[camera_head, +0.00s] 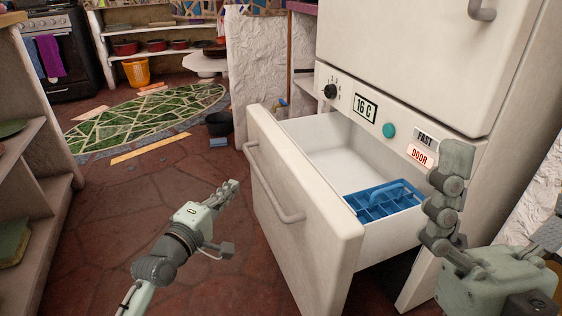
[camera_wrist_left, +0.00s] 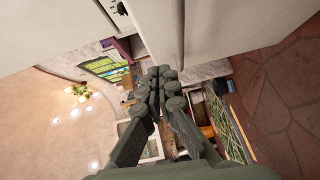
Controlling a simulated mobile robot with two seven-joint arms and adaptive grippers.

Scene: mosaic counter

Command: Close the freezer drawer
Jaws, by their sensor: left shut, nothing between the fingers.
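The freezer drawer (camera_head: 310,215) is pulled well out of the white freezer, with its interior exposed. Its front carries a bar handle (camera_head: 268,188). A blue ice tray (camera_head: 385,200) lies inside the drawer. My left gripper (camera_head: 231,188) is shut and empty, just left of the drawer front and apart from the handle. Its shut fingertips (camera_wrist_left: 162,75) also show in the left wrist view, with a pale panel beyond them. My right gripper (camera_head: 455,170) is at the right, in front of the freezer and over the drawer's right side; its finger opening cannot be made out.
The freezer body has a black knob (camera_head: 330,91), a display (camera_head: 366,107), a teal button (camera_head: 389,130) and a red-lettered DOOR sign (camera_head: 419,155). A shelf (camera_head: 45,170) stands at the left. A dark bucket (camera_head: 219,124) stands behind the drawer.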

